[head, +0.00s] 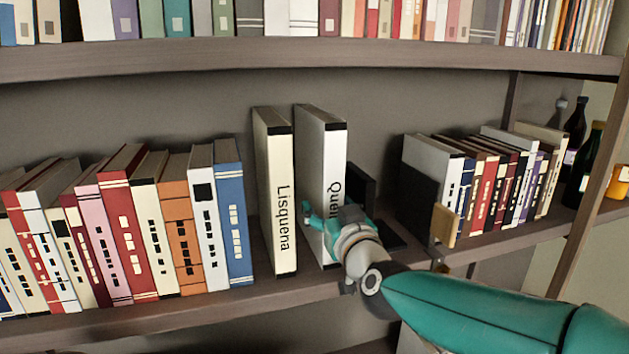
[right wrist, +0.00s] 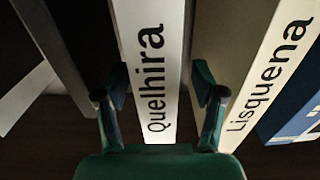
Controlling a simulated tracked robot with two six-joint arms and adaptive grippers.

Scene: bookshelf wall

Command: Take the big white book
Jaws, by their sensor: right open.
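The big white book (head: 322,160), lettered "Quelhira" on its spine, stands upright on the middle shelf. A cream book (head: 275,185) lettered "Lisquena" stands to its left with a gap between them. My right gripper (head: 328,222) is at the lower part of the white book's spine and hides some of it. In the right wrist view, its two open fingers (right wrist: 160,88) stand on either side of the white book (right wrist: 152,55); the cream book (right wrist: 265,75) is beyond the right finger. I cannot tell whether the fingers touch the book. My left gripper is not in view.
A blue book (head: 233,215) ends a packed row on the left. A dark bookend (head: 362,190) stands just right of the white book. More books (head: 490,175) and dark bottles (head: 575,140) are farther right. The upper shelf (head: 300,58) runs above.

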